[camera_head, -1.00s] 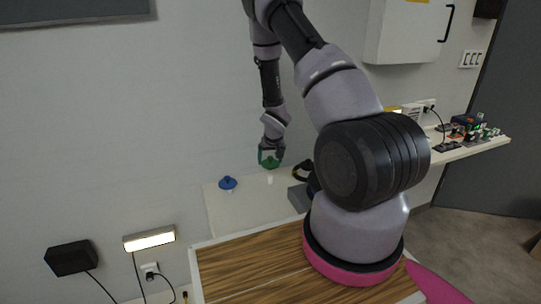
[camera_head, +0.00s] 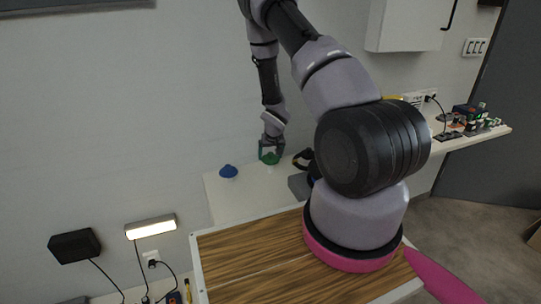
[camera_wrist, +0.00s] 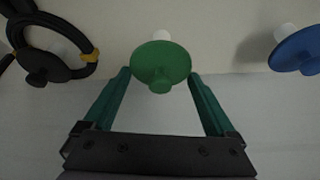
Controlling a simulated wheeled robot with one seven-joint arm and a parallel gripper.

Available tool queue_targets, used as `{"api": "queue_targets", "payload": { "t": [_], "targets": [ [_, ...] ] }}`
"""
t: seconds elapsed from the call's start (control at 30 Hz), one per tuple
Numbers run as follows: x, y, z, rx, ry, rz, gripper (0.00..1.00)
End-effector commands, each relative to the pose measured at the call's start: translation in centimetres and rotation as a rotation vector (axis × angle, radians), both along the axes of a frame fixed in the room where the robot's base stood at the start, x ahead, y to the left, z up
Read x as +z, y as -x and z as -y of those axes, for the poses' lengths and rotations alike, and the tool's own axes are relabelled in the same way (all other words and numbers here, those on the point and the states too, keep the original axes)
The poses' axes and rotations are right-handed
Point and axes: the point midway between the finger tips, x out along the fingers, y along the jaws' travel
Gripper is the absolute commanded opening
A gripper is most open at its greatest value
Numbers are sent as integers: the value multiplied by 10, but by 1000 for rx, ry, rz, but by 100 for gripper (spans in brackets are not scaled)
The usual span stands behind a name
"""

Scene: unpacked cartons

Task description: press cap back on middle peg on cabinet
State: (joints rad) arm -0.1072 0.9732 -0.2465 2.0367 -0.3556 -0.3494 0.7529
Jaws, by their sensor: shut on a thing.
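The green cap (camera_head: 270,158) is held between the fingers of my gripper (camera_head: 269,150), over the middle of the white cabinet top (camera_head: 229,204). In the wrist view the green disc of the cap (camera_wrist: 160,65) sits between the two green fingertips of my gripper (camera_wrist: 160,78). The white middle peg (camera_wrist: 162,36) shows just past the cap's edge; the cap hides most of it. I cannot tell whether the cap is seated on it. A blue cap (camera_head: 228,171) sits on another white peg (camera_wrist: 285,32), to the left in the head view.
A black coil with a yellow band (camera_wrist: 85,56) hangs around a black knob (camera_wrist: 38,76), close to the green cap. A wooden-topped surface (camera_head: 255,262) lies in front. A shelf with small items (camera_head: 470,135) is at right.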

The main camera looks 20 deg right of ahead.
Motion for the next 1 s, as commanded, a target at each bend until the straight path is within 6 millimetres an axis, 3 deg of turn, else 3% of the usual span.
{"api": "queue_targets", "payload": {
  "t": [1.0],
  "targets": [
    [-18, 0, 0, 0, 0, 1, 28]
  ]
}}
